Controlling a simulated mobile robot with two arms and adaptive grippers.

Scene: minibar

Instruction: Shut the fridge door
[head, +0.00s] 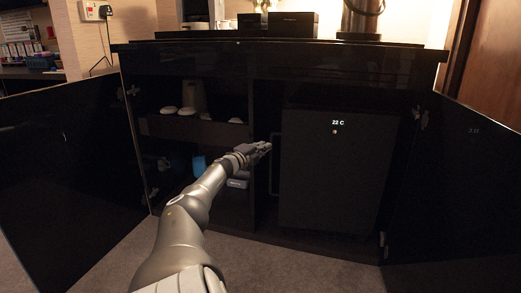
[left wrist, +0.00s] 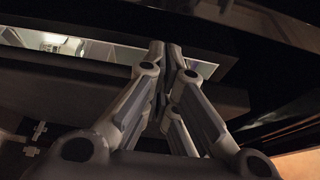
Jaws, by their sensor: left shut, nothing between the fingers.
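The fridge (head: 335,185) is a black box in the right part of the cabinet, with a lit "22 C" display on its front. A thin pale handle-like frame (head: 275,165) shows at its left edge. I cannot tell from this angle whether the fridge door is fully shut or ajar. My left gripper (head: 266,147) is shut and empty, just left of the fridge's upper left edge. I cannot tell if it touches. In the left wrist view its fingers (left wrist: 166,55) meet before dark panels. My right gripper is out of view.
The cabinet doors stand open on the left (head: 65,175) and right (head: 460,180). The dark countertop (head: 280,62) runs above. Shelves at left hold pale cups (head: 187,111) and a blue item (head: 199,165). Grey carpet (head: 270,270) is clear in front.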

